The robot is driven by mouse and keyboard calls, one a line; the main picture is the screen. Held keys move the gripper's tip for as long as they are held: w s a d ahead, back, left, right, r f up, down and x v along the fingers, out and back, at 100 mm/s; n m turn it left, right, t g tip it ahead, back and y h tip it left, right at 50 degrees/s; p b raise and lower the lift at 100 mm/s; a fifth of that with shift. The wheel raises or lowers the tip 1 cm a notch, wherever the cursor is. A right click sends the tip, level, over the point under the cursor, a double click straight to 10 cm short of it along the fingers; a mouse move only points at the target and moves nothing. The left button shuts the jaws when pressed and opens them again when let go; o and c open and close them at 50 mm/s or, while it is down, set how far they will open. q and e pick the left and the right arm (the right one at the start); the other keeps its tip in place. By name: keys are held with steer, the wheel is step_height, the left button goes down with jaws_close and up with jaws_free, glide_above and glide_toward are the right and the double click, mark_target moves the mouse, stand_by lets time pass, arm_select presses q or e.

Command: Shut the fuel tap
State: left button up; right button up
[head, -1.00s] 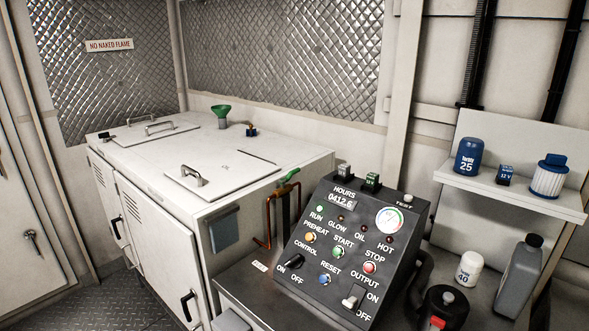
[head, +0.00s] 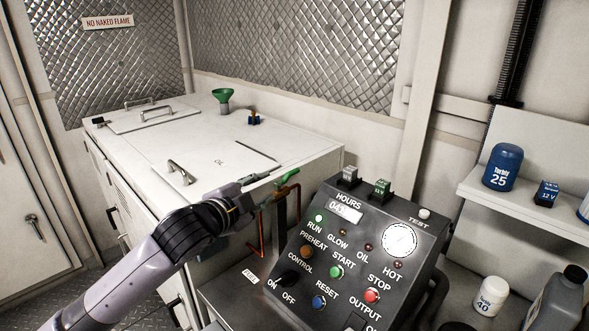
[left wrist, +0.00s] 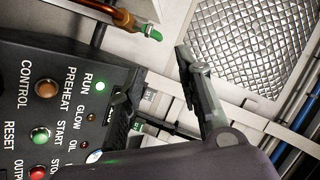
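The fuel tap has a green lever (head: 287,177) on a copper pipe (head: 262,235) at the cabinet's right end, behind the control panel. The lever slants up to the right in the head view. Its green end also shows at the top of the left wrist view (left wrist: 150,31). My left gripper (head: 268,180) is beside the lever, on its left in the head view. In the left wrist view its two fingers (left wrist: 155,72) are spread apart with nothing between them. Whether a finger touches the lever cannot be told. My right gripper is not in view.
The sloping control panel (head: 345,262) with buttons and switches stands close to the right of the tap. A shelf (head: 520,205) with a blue canister is at right.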

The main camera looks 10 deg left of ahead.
mark_target(290, 174)
arm_select(q)
steer(key=p+x, duration=0.1)
steer(key=x, duration=0.9)
steer(key=shift+p, duration=0.35)
steer(key=x, duration=0.4)
steer(key=shift+w+d+f+p, duration=0.2)
steer(key=shift+w+f+p, duration=0.05)
steer(key=shift+p, duration=0.1)
steer(key=shift+w+d+f, duration=0.15)
steer(key=shift+w, duration=0.4)
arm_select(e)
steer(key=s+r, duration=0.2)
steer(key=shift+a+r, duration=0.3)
arm_select(q)
steer(key=shift+w, duration=0.1)
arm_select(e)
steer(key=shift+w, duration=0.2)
arm_select(q)
steer(key=shift+c, duration=0.2)
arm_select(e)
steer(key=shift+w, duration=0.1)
